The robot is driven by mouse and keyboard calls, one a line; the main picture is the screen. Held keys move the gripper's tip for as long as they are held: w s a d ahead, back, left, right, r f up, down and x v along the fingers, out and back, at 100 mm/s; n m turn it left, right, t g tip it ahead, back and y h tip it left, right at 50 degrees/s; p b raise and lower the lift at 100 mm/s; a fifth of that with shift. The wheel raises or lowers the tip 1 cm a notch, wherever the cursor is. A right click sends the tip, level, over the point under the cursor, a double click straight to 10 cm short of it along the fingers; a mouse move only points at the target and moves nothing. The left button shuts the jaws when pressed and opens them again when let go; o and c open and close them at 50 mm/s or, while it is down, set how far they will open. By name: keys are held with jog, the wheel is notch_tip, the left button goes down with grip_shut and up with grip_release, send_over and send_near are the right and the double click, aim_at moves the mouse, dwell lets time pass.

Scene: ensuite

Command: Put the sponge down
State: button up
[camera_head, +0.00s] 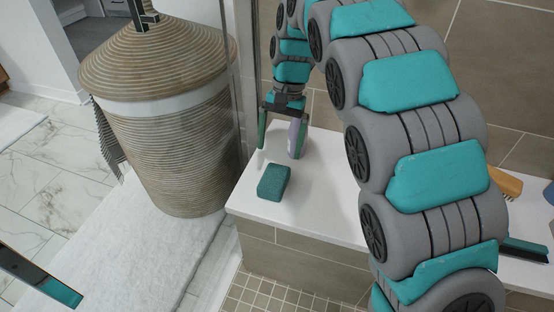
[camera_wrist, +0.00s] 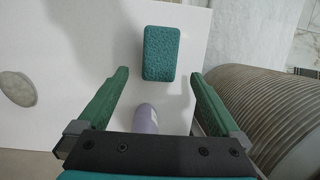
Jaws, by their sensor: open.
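The teal sponge (camera_head: 273,182) lies flat on the white bench ledge (camera_head: 325,205), near its left end. In the wrist view the sponge (camera_wrist: 161,53) lies beyond my fingertips, about centred between them, with nothing gripping it. My gripper (camera_head: 280,138) is open above the ledge, behind the sponge in the head view. Its two green fingers are spread apart and empty in the wrist view (camera_wrist: 158,82). The sponge is apart from both fingers.
A purple bottle (camera_head: 296,139) stands on the ledge close to my gripper, also visible between my fingers' bases (camera_wrist: 146,118). A large woven basket (camera_head: 165,140) stands left of the ledge. Bare ledge surrounds the sponge.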

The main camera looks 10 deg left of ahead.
jog(key=v, duration=0.2)
jog(key=shift+r, duration=0.35)
jog(key=shift+d, duration=0.1)
jog(key=s+d+r, duration=0.1)
jog(key=s+d, duration=0.4)
jog(key=d, duration=0.3)
jog(key=s+d+r, duration=0.1)
jog(key=s+d, duration=0.4)
jog(key=d, duration=0.4)
jog(key=s+d+f, duration=0.2)
jog(key=s+d, duration=0.1)
jog(key=s, duration=0.3)
jog(key=s+d+f, duration=0.2)
jog(key=s+d, duration=0.2)
jog(key=s, duration=0.3)
jog(key=s+d+f+t, duration=0.1)
jog(key=s+d+f, duration=0.1)
jog(key=s, duration=0.5)
jog(key=shift+d+f+n+h, duration=0.3)
jog(key=shift+d+n+h, duration=0.1)
jog(key=shift+d, duration=0.35)
jog(key=shift+s+r, duration=0.1)
